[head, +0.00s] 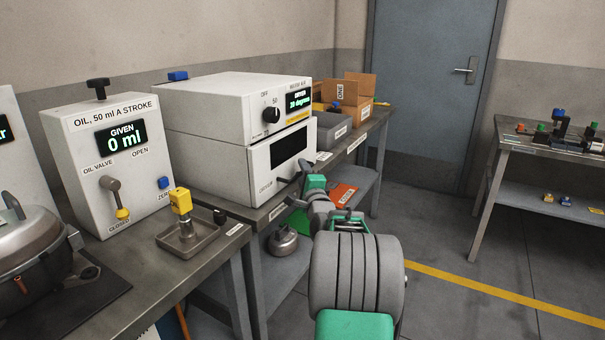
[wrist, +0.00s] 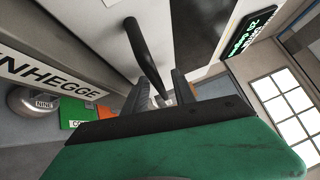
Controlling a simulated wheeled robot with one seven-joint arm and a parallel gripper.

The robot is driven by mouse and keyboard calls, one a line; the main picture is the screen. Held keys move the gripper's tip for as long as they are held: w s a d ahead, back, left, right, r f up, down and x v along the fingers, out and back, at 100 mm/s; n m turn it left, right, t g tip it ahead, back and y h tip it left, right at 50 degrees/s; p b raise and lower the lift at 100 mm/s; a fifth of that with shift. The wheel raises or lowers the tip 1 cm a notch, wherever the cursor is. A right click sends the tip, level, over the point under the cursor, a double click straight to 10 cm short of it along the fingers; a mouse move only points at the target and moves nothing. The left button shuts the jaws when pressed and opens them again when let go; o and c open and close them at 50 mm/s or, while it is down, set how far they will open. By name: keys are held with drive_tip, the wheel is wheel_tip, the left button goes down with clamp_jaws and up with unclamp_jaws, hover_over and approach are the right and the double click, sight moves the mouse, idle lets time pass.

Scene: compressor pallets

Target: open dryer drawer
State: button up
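The dryer (head: 240,135) is a white box on the left bench, with a dark knob and a green display on its upper part. Its drawer front (head: 262,178), with a dark window, looks closed in the head view. The dark bar handle (wrist: 147,50) stands out from the white front in the wrist view. My gripper (head: 303,184) is at the lower right of the drawer front. In the wrist view its two dark fingers (wrist: 161,78) are apart, with the handle's near end between them. I cannot tell whether they touch it.
The oil dispenser (head: 110,160) and a metal tray (head: 188,238) stand left of the dryer. A grey bin (head: 332,130) and cardboard boxes (head: 350,92) stand behind it. A pot (head: 283,241) is on the lower shelf. The floor right of my arm is clear up to another table (head: 550,148).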

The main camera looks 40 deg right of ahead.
drive_tip(key=shift+c, duration=0.2)
clamp_jaws()
idle(1.1)
